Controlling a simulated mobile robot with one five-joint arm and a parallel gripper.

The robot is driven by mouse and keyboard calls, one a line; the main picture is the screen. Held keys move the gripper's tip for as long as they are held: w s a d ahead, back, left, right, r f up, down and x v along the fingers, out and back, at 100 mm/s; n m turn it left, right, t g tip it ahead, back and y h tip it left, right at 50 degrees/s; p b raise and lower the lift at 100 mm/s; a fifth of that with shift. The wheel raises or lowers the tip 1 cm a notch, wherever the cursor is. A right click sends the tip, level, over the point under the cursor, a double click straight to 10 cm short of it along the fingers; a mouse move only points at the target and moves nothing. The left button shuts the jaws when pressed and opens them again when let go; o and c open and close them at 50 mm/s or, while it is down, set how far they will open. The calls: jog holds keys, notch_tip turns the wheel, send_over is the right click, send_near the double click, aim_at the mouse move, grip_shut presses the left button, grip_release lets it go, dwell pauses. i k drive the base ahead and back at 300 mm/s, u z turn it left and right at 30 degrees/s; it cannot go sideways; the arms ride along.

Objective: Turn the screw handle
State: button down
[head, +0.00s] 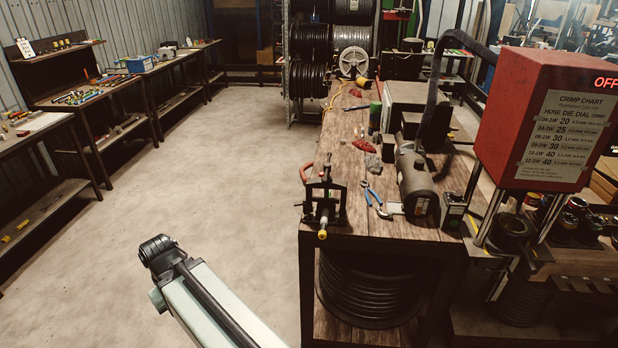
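A small dark clamp-like device (325,196) stands at the near left corner of the wooden bench (337,150). A rod with a yellow tip (322,233) points from it toward me, over the bench's front edge. A red curved handle (304,173) shows at its upper left. I cannot tell for certain which part is the screw handle. My pale arm (215,305) reaches up from the bottom edge, over the floor left of the bench, apart from the device. A dark joint tops the visible link. My gripper does not show.
Blue-handled pliers (373,198) and a dark cylindrical machine (414,175) are right of the device. A red box (541,115) with a crimp chart reads "OFF". A hose coil (368,290) sits under the bench. The floor (220,150) to the left is clear.

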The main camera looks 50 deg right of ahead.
aim_at(327, 165)
jog(key=u, duration=0.6)
jog(key=k, duration=1.35)
jog(key=z, duration=0.4)
jog(key=i, duration=1)
jog(key=z, duration=0.05)
